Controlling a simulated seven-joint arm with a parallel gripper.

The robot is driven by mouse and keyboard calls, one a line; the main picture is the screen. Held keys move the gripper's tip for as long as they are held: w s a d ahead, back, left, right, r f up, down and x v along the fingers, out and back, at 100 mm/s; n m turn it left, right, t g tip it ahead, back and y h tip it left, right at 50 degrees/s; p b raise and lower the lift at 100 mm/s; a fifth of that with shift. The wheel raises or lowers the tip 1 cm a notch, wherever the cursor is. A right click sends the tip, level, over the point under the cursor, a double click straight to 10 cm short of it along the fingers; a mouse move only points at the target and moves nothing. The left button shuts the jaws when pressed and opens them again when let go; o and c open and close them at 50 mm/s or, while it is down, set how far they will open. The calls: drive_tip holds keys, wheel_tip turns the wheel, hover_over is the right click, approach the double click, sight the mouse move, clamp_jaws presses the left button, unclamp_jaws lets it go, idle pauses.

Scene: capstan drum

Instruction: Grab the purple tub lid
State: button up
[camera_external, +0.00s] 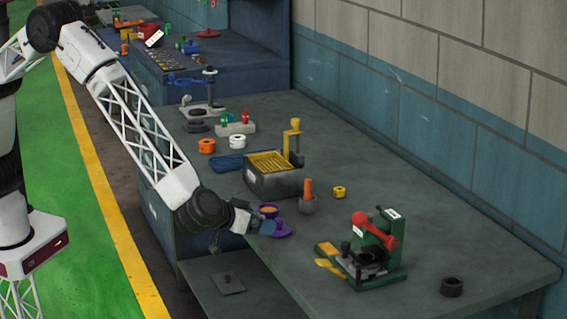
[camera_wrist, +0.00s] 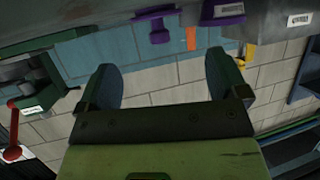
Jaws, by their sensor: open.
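The purple tub lid (camera_external: 281,232) lies on the workbench near its left edge, with a small knob on top. It also shows in the wrist view (camera_wrist: 154,26), at the top and upside down, beyond the fingertips. A purple tub (camera_external: 268,211) with orange contents stands just behind the lid; its purple side shows in the wrist view (camera_wrist: 221,11). My gripper (camera_external: 264,228) is right beside the lid on its left side, overlapping it in the external view. In the wrist view my gripper (camera_wrist: 163,78) has its two fingers wide apart with nothing between them.
A grey mortar with an orange pestle (camera_external: 308,190) stands behind and right of the lid. A grey box with a yellow grid (camera_external: 273,166) is farther back. A green press with a red handle (camera_external: 377,247) is to the right. Bare bench (camera_external: 440,230) lies right of the press.

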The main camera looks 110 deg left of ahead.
sight(279, 219)
drive_tip(key=shift+w+a+f, duration=0.1)
idle(0.3)
drive_tip(key=shift+x, duration=1.2)
drive_tip(key=shift+x, duration=2.55)
drive_tip(key=c, duration=0.9)
